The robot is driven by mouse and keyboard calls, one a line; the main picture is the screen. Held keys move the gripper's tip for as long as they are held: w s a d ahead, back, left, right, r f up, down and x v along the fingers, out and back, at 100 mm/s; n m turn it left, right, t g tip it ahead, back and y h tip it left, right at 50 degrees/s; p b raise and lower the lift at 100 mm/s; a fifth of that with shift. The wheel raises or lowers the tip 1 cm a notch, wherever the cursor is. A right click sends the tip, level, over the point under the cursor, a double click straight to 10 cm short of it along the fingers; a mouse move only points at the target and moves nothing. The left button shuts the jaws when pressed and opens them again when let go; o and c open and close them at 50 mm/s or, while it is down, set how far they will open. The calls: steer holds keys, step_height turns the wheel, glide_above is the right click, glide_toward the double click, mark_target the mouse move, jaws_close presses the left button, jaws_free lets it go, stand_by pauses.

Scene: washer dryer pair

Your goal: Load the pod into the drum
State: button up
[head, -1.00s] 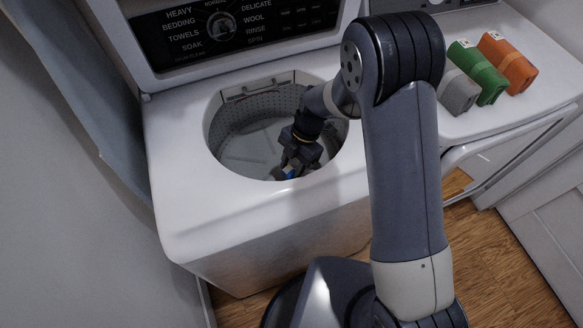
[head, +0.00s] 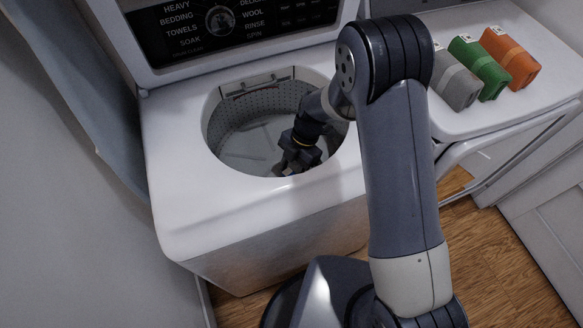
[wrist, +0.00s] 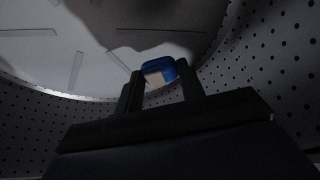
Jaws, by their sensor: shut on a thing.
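The pod (wrist: 158,71) is blue with a pale patch and shows in the wrist view between my two fingers. My gripper (wrist: 160,88) is shut on it. In the head view my gripper (head: 290,168) is inside the washer's drum (head: 245,140), near the front rim of the opening, pointing down. The pod is hidden behind the rim there. The drum has a perforated grey wall and a paler floor. In the wrist view the drum floor (wrist: 60,55) lies beyond the pod, which looks apart from it.
The white washer top (head: 190,215) surrounds the round opening, with a control panel (head: 230,22) behind. Grey, green and orange packs (head: 478,66) lie on the white machine at right. A grey wall is close on the left.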

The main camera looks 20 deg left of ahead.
steer(key=shift+f, duration=0.15)
steer(key=o, duration=0.9)
steer(key=shift+o, duration=0.2)
steer(key=v, duration=1.3)
steer(key=shift+a+r, duration=0.15)
steer(key=shift+r, duration=0.05)
steer(key=shift+s, duration=0.15)
steer(key=x, duration=1.3)
steer(key=shift+f, duration=0.3)
